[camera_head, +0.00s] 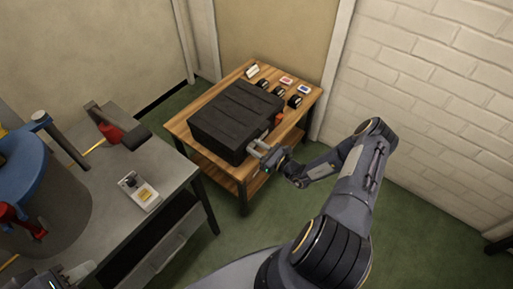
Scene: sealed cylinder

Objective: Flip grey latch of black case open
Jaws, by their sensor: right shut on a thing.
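The black case (232,115) lies closed on the wooden table, its lid ribbed. My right gripper (259,150) is at the case's near right side, its fingers against that side. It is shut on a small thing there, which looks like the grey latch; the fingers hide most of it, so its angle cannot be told. My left gripper (72,273) shows only in part at the bottom left corner, far from the case; its jaws are not clear.
The wooden table (182,125) also bears several small black items (278,91) and cards (286,80) at its back right. An orange item (278,118) is by the case's right side. A grey workbench (165,163) stands at the left. A white brick wall (450,90) is at the right.

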